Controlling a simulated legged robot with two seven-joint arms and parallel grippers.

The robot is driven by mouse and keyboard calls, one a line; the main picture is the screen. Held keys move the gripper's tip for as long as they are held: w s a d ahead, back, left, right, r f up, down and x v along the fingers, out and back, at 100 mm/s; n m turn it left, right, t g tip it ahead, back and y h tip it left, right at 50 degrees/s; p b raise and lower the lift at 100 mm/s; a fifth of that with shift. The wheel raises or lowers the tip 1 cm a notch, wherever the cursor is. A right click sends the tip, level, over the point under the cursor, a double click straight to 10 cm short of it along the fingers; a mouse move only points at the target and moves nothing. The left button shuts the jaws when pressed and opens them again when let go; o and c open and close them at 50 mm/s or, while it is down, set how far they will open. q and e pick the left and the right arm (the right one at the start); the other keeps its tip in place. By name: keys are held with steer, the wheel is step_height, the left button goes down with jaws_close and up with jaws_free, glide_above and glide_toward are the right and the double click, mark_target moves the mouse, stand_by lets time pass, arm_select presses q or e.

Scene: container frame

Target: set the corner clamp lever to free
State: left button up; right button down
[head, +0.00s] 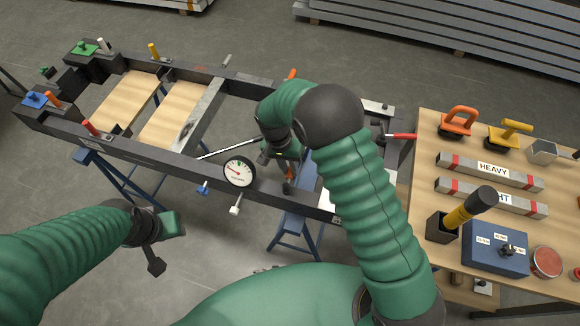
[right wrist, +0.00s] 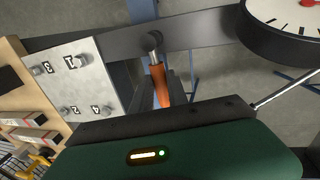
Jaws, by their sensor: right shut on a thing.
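An orange-handled lever (right wrist: 158,82) with a metal upper end stands at the dark frame beam in the right wrist view. In the head view its orange part (head: 290,172) shows just below my right gripper (head: 283,160), at the frame's near side. My right gripper is shut on this lever; its fingers (right wrist: 163,92) are partly hidden behind my green hand. The dark container frame (head: 140,155) lies across the head view. My left gripper (head: 160,250) hangs apart from the frame at lower left; its finger gap is not clear.
A dial gauge (head: 239,171) sits close left of my right gripper, with a thin rod beside it. A numbered metal plate (right wrist: 72,75) is left of the lever. A wooden table (head: 425,150) with weights and tools stands right. Blue trestles (head: 290,235) support the frame.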

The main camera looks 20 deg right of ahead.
steer(key=shift+w+a+r+n+t+p, duration=0.1)
steer(key=shift+a+n+t+p, duration=0.25)
steer(key=shift+a+n, duration=1)
steer(key=shift+w+a+n+t+p, duration=0.1)
steer(key=shift+a+n+t+p, duration=0.25)
steer(key=shift+n, duration=1.9)
steer(key=shift+w+a+r+n+t+p, duration=0.15)
steer(key=shift+a+n+t, duration=0.25)
steer(key=shift+a+n, duration=0.95)
steer(key=shift+s+d+f+n, duration=0.1)
steer(key=shift+d+n, duration=0.35)
steer(key=c, duration=1.6)
jaws_free()
steer(key=o, duration=0.3)
steer(key=shift+f, duration=0.15)
steer(key=shift+s, duration=0.1)
steer(key=s+a+r, duration=0.1)
steer(key=a+r, duration=0.2)
steer(key=r, duration=1.3)
steer(key=shift+r, duration=0.25)
